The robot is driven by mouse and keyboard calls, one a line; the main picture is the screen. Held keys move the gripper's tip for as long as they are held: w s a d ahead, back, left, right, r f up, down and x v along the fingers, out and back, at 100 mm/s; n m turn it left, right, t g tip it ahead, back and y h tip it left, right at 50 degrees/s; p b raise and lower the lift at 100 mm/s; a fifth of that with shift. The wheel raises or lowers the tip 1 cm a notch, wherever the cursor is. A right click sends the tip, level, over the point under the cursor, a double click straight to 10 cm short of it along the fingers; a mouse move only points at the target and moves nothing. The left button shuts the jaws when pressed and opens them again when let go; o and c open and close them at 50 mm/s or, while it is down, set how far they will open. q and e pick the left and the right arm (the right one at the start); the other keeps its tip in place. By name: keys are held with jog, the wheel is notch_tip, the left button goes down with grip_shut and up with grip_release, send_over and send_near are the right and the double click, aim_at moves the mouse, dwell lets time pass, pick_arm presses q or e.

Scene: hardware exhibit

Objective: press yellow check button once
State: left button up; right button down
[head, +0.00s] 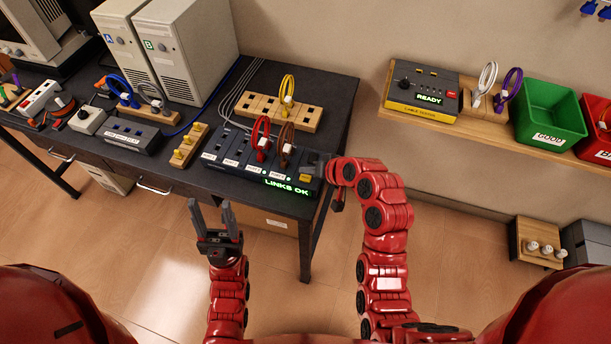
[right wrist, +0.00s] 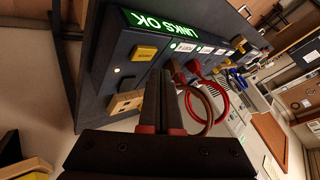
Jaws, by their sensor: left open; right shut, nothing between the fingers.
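The yellow check button (head: 305,178) is at the right end of the dark panel box (head: 232,165), near the lit green "LINKS OK" sign (head: 287,188). In the right wrist view the yellow button (right wrist: 145,52) lies a little beyond and left of my fingertips, with a gap visible in that picture. My right gripper (head: 309,163) is shut and empty, just above the box's right end beside the button. The right wrist view shows its fingers (right wrist: 165,80) together. My left gripper (head: 209,206) is open and empty, in front of the table.
A red cable (head: 261,133) and a brown cable (head: 286,140) loop up from the box, close to my right fingers. A wooden socket block (head: 275,111) with a yellow cable stands behind. A tester (head: 422,92) reading "READY" and a green bin (head: 550,112) are on the right shelf.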

aim_at(308, 180)
jog(key=shift+r+p, duration=0.7)
jog(key=shift+r, duration=1.4)
